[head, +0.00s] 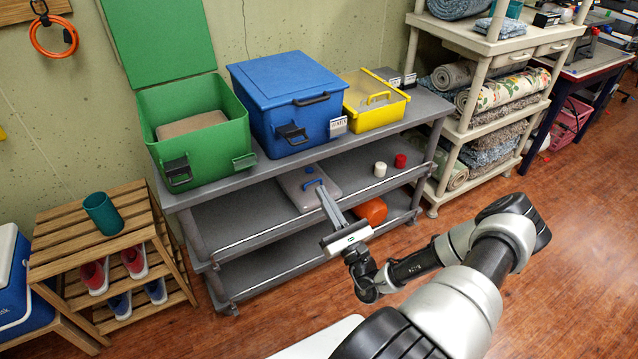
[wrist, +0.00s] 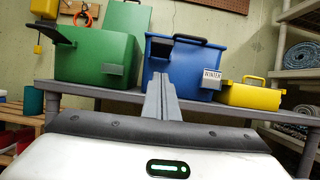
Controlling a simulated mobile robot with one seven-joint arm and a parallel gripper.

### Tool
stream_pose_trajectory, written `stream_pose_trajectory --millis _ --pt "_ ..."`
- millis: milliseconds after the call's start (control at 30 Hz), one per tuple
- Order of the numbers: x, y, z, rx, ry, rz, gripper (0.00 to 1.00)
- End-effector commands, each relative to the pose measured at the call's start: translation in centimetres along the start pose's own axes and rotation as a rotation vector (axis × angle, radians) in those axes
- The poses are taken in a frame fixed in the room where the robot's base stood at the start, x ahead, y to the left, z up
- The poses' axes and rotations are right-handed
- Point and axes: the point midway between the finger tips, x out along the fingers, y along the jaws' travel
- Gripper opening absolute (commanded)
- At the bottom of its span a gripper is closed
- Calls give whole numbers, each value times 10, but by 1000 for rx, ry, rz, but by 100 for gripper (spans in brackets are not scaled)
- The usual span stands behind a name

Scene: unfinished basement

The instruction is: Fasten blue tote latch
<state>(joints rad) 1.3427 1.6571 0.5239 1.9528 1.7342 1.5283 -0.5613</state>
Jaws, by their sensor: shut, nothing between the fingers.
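The blue tote (head: 350,95) stands on the top shelf between a green tote and a yellow box, its blue lid down. A dark latch (head: 291,132) juts from the left part of its front. A black handle (head: 311,99) is at the lid's front edge. In the wrist view the blue tote (wrist: 185,78) is straight ahead, the latch (wrist: 160,48) just above my fingertips. I cannot tell how far the latch is turned. My gripper (head: 318,184) is shut and empty, in front of and below the tote, apart from it; its fingers also show in the wrist view (wrist: 161,78).
The yellow box (head: 376,108) is at right. A clear-lidded bin (head: 300,195), white and red cylinders and an orange item sit on lower shelves. Open floor lies before the grey shelf unit (head: 270,165).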

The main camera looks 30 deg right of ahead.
Motion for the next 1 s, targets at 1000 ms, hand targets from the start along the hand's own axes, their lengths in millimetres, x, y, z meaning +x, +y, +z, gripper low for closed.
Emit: stream_pose_trajectory --millis 1000 --pt "113 0 29 0 -1 1 0"
